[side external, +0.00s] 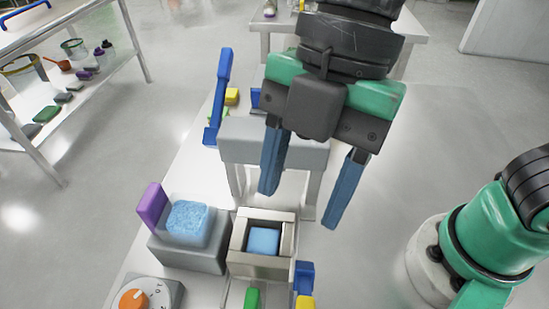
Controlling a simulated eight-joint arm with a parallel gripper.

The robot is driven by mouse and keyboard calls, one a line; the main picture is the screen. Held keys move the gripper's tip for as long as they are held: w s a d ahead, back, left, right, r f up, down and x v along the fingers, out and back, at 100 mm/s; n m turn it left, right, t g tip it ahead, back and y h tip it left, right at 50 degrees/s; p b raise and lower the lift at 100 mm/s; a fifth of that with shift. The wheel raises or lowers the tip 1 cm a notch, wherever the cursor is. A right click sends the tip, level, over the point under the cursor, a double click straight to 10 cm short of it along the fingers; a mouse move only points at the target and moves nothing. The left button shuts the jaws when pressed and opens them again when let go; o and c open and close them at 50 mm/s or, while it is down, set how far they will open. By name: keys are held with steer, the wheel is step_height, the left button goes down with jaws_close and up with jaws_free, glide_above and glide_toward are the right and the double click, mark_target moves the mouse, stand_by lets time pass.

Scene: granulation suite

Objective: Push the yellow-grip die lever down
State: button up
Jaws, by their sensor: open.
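My gripper (300,207) is open, its two blue fingers pointing down, with nothing seen between them. It hangs above and slightly right of a metal die box (238,262) with a blue square (263,241) inside. Yellow shows in two places. One yellow piece (305,302) is at the bottom edge, beside a blue piece (304,274), right of the die box and cut off by the frame. A yellow block (231,96) is farther back, beside a tall blue lever (217,95). I cannot tell for certain which yellow piece is the die lever's grip, or its angle.
A grey crossbar block (245,142) on legs stands behind the die box. Left are a grey box (190,253) with blue granules (188,220), a purple paddle (151,206) and an orange dial (133,300). A green piece (252,298) is in front.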

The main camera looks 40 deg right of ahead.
mark_target(306, 299)
steer(key=s+f+n, duration=0.1)
steer(key=s+a+f+n+g, duration=0.1)
steer(key=s+n, duration=0.1)
steer(key=s+a+f+n+g, duration=0.1)
steer(key=f, duration=0.1)
steer(key=shift+s+a+f+n+h, duration=0.1)
steer(key=shift+s+a+n+h, duration=0.1)
steer(key=shift+n+h, duration=0.15)
steer(key=shift+x, duration=3)
steer(key=shift+w+d+f, duration=0.1)
jaws_close()
